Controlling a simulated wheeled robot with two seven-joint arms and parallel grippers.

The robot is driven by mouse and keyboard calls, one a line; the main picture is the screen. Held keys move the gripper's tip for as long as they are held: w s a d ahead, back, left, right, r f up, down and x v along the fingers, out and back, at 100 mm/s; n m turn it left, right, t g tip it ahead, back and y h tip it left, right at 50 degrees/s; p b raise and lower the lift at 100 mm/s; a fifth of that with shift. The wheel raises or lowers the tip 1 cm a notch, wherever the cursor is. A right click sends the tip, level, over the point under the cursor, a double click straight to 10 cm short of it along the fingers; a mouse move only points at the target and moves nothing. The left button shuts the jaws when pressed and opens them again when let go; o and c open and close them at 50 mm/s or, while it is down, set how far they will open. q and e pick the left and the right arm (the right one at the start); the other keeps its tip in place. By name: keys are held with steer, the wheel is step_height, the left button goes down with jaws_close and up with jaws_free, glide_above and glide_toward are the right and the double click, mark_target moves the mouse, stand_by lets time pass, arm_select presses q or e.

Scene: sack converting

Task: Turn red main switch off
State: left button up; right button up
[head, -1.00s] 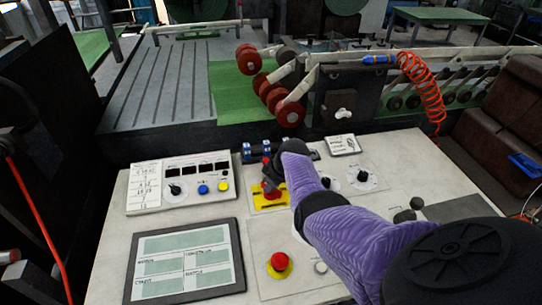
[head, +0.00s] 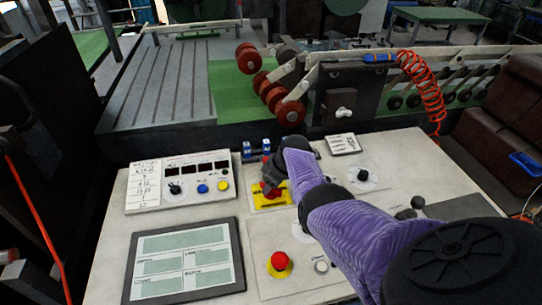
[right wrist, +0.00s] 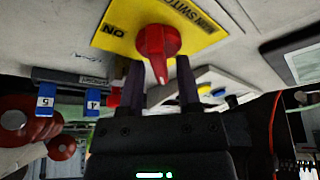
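The red main switch (right wrist: 158,45) is a round knob with a pointed handle on a yellow plate (right wrist: 112,22) marked "MAIN SWITCH" and "ON". In the head view the red switch (head: 268,190) sits on the yellow plate (head: 266,202), partly hidden by my right gripper (head: 271,180). In the right wrist view my right gripper (right wrist: 160,85) is open, its two dark fingers apart. The handle's tip lies just ahead of and between the fingertips, with gaps showing on both sides. My left gripper is not in view.
A red emergency button (head: 279,261) on a yellow base is in front of the switch. A panel with coloured buttons (head: 182,183) is at left, a screen (head: 184,258) at front left. Black knobs (head: 362,175) lie to the right. Blue-tagged blocks (head: 247,151) stand behind.

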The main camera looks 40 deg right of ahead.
steer(key=shift+o, duration=0.3)
steer(key=p+v, duration=0.6)
steer(key=v, duration=0.3)
steer(key=shift+w, duration=0.1)
steer(key=shift+s+r+p, duration=0.25)
steer(key=shift+r+p, duration=0.05)
steer(key=shift+r, duration=0.1)
